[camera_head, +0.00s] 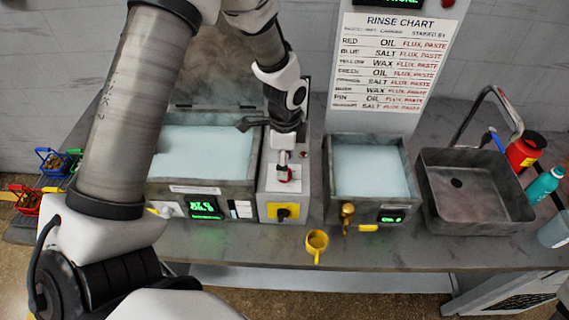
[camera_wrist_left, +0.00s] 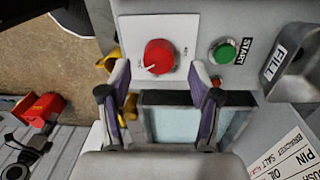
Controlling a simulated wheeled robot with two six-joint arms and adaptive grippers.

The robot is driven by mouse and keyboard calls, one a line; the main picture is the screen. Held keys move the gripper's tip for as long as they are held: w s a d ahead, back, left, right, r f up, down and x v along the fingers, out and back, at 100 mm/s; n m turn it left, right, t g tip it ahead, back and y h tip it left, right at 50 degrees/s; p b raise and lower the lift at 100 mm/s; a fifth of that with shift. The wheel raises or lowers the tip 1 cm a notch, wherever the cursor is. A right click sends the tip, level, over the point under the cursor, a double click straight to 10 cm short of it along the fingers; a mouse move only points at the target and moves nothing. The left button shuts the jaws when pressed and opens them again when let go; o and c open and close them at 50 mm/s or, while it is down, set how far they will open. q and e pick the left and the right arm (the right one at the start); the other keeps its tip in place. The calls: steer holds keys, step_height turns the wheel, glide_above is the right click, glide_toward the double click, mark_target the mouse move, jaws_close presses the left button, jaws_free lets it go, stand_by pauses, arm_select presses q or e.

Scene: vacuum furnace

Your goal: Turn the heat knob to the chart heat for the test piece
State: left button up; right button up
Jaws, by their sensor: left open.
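A round red knob (camera_wrist_left: 159,57) with a pale pointer line sits on a white panel in the left wrist view. The pointer is towards the lower left of that view. My left gripper (camera_wrist_left: 160,76) is open, with one finger on each side of the knob in the picture and nothing held. Whether the fingers touch the knob cannot be told. In the head view my left gripper (camera_head: 283,153) hangs over the panel between two baths. The rinse chart (camera_head: 395,62) lists colours with OIL, SALT or WAX; no heat values are readable on it. I cannot make out a test piece.
A green START button (camera_wrist_left: 224,53) is right of the red knob in the wrist view. A sink (camera_head: 475,190), yellow cup (camera_head: 317,243) and small baskets (camera_head: 24,200) stand around.

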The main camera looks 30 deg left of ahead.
arm_select(q)
step_height(320, 180, up, 9)
steer(key=shift+w, duration=0.25)
steer(key=shift+a+r, duration=0.1)
